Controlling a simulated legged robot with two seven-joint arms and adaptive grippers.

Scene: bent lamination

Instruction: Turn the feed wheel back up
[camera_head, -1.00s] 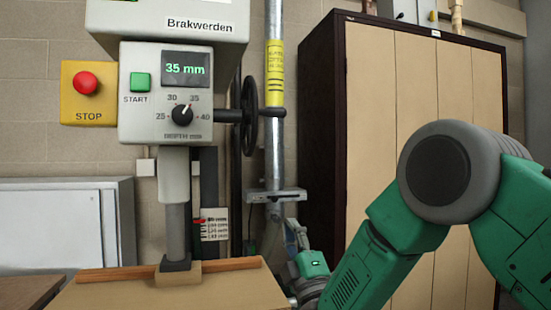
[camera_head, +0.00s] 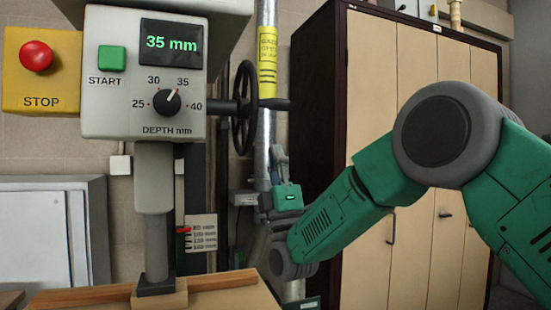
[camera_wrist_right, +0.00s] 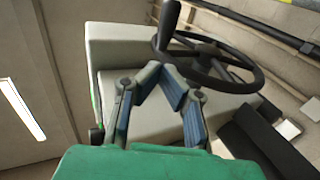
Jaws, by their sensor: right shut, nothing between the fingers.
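The feed wheel (camera_head: 243,108) is a black spoked handwheel on the right side of the grey machine head (camera_head: 110,120). It shows nearly edge-on in the head view. Its black handle (camera_head: 276,104) sticks out to the right. In the right wrist view the wheel (camera_wrist_right: 250,72) shows its spokes, and the handle (camera_wrist_right: 169,22) stands just beyond my fingertips. My right gripper (camera_head: 279,155) is below the handle and apart from it in the head view. In the wrist view its fingers (camera_wrist_right: 156,72) meet at the tips, shut and empty. My left gripper is out of view.
The display (camera_head: 170,43) reads 35 mm. A depth knob (camera_head: 167,102), a green START button (camera_head: 111,58) and a red STOP button (camera_head: 36,56) sit on the front. A metal pipe (camera_head: 266,130) stands behind the wheel. A brown cabinet (camera_head: 320,130) is to the right.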

